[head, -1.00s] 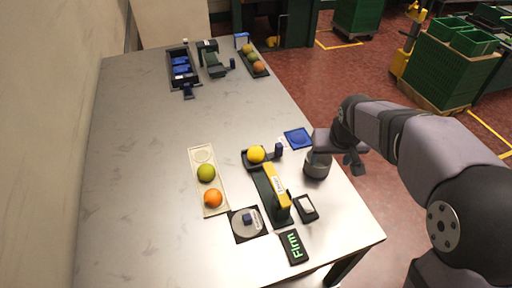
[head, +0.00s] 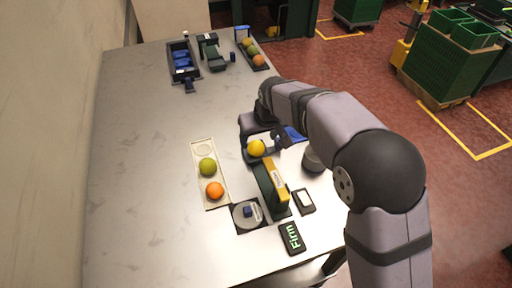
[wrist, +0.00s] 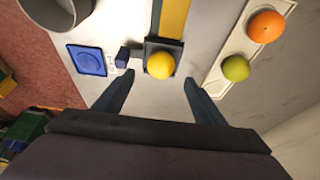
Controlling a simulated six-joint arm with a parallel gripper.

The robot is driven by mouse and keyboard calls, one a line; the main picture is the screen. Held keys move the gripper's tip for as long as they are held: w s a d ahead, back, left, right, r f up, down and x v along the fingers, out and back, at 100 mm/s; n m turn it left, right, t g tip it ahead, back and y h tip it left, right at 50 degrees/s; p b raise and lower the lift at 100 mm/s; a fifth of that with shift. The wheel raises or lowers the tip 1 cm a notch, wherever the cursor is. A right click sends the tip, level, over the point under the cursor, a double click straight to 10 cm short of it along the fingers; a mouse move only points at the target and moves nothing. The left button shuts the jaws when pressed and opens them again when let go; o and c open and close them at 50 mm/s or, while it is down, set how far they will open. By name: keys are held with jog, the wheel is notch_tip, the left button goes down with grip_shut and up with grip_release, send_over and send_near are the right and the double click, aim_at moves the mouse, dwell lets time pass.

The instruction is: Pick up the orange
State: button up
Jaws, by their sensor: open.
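The orange (head: 214,190) lies in the near end of a pale tray (head: 224,200), beside a green fruit (head: 207,167). The orange also shows at the upper right of the wrist view (wrist: 266,27). A yellow fruit (head: 256,148) sits in the cup of a yellow-and-dark-green device (head: 275,180). My gripper (wrist: 160,77) is open and empty. In the wrist view its fingers point toward the yellow fruit (wrist: 160,65), which appears between the tips. In the head view my wrist hides most of the fingers.
A round scale-like dish (head: 247,215), a "Firm" display (head: 291,238) and a small box (head: 303,201) surround the device. A blue pad (wrist: 88,60) and grey cup (head: 313,160) stand right. Bins and another fruit tray (head: 252,53) are at the back. The table's left is bare.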

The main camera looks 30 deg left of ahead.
aim_at(256, 144)
jog(key=shift+p+x, duration=0.8)
jog(key=shift+x, duration=1.75)
jog(key=shift+s, duration=0.1)
jog(key=c, duration=1.2)
jog(key=shift+c, duration=0.2)
notch_tip(256, 144, up, 10)
jog(key=b, duration=0.2)
jog(key=w+d+f+m+p, duration=0.2)
jog(key=w+d+f+p, duration=0.3)
jog(key=w+d, duration=0.3)
jog(key=w+r+m+t+h, duration=0.1)
jog(key=w+r+m, duration=0.1)
jog(key=w+r, duration=0.2)
jog(key=shift+w+d+p, duration=0.35)
jog(key=shift+w, duration=1.5)
